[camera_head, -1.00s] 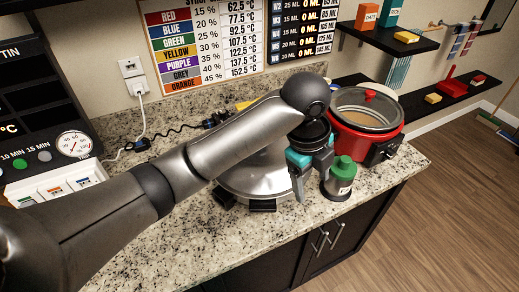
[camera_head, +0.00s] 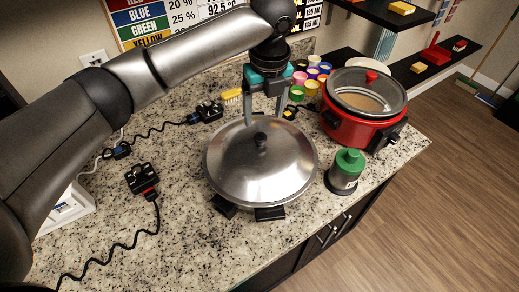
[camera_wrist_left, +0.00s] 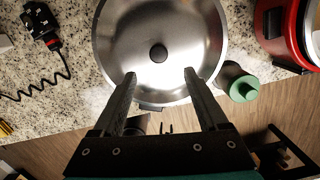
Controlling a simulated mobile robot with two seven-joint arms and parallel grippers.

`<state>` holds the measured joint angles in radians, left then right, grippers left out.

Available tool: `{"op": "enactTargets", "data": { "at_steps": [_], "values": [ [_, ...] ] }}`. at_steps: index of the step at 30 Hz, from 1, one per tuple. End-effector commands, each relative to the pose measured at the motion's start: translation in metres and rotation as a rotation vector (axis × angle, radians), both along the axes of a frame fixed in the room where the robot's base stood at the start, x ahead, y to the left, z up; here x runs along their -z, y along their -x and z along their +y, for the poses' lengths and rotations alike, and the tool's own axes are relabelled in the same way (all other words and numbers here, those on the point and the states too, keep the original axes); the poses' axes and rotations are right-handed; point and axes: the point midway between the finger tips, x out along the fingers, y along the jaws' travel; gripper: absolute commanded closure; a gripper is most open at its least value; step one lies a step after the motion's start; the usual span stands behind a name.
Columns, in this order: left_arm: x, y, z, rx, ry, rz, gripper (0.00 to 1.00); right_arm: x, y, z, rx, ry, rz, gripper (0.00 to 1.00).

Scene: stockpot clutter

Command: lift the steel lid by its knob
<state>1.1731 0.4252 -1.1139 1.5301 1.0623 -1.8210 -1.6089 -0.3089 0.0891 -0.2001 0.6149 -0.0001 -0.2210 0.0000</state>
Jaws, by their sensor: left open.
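The steel lid (camera_head: 235,172) is a shiny dome lying on a pot on the granite counter. Its round black knob (camera_head: 260,142) stands at the centre and also shows in the left wrist view (camera_wrist_left: 158,53). Dark pot handles (camera_head: 270,213) stick out under the near rim. My left gripper (camera_head: 264,115) is open and empty, fingers pointing down, above the lid's far side in the head view. In the left wrist view its fingertips (camera_wrist_left: 159,76) are spread, with the knob beyond the gap between them. The knob is not between the fingers. My right gripper is not in view.
A red cooker (camera_head: 346,127) with a glass lid stands right of the pot. A green-capped bottle (camera_head: 348,165) stands close to the lid's right rim. Several coloured cups, a yellow brush (camera_head: 232,96) and black plugs with cords (camera_head: 142,179) lie around. The counter's front edge is near.

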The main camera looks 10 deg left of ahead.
Motion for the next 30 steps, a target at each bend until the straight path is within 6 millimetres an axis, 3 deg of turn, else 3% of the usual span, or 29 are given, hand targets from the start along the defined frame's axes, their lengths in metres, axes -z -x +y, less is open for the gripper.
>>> {"op": "enactTargets", "data": {
  "at_steps": [3, 11, 19, 28, 30],
  "values": [
    [0.02, -0.002, 0.002, -0.002, 0.0, 0.001, 0.24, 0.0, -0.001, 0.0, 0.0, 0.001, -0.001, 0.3],
    [0.038, -0.004, 0.004, -0.002, -0.001, 0.002, 0.24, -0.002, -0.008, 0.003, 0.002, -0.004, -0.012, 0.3],
    [0.075, -0.009, 0.009, -0.001, -0.001, 0.0, 0.24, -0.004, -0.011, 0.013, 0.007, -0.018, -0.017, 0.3],
    [0.082, -0.01, 0.01, -0.001, 0.0, -0.002, 0.24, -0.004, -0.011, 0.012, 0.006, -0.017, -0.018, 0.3],
    [0.082, -0.01, 0.01, 0.0, 0.0, -0.002, 0.3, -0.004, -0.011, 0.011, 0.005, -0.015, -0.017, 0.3]
  ]
}}
